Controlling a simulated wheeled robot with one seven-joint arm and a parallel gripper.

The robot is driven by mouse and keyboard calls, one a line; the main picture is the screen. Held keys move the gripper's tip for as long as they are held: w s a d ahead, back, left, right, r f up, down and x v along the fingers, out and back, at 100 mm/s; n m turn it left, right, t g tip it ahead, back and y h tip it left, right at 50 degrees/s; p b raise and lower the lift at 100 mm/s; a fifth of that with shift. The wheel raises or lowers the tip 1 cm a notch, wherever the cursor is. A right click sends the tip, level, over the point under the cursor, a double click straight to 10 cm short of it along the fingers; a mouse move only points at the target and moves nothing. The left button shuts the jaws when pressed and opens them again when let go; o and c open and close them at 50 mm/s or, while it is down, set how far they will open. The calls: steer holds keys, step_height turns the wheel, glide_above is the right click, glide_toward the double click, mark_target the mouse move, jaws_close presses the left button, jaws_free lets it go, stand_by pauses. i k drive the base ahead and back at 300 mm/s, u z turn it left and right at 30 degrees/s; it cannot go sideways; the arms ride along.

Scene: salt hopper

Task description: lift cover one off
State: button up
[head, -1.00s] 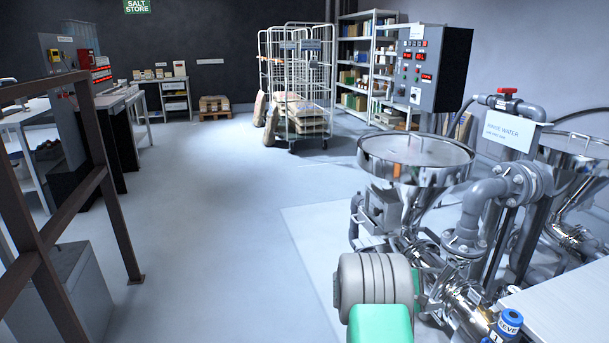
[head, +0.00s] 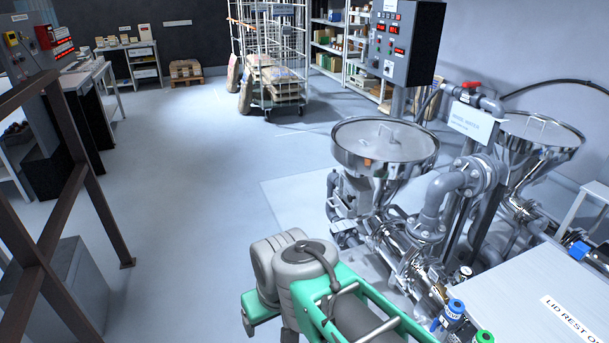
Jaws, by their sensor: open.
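Two steel hoppers show in the head view. The nearer hopper (head: 372,172) has a flat round grey cover (head: 375,143) lying on its top, with a thin bar handle (head: 388,132). The farther hopper (head: 525,165) at the right also has a flat cover (head: 548,131) with a handle. I cannot read a number on either cover, so I cannot tell which is cover one. Part of my own grey and green arm shows at the bottom middle, well in front of the nearer hopper. My gripper is not in view.
A pale table (head: 520,285), marked "LID REST O...", stands at the lower right. Grey pipes (head: 440,205) and a control box (head: 405,45) stand by the hoppers. A brown railing (head: 85,180) is at the left. The floor (head: 200,190) between is clear.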

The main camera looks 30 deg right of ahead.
mark_target(463, 272)
steer(key=z, duration=2.35)
steer(key=k, duration=0.25)
steer(key=u, duration=1.1)
steer(key=i, duration=1.05)
steer(key=u, duration=0.7)
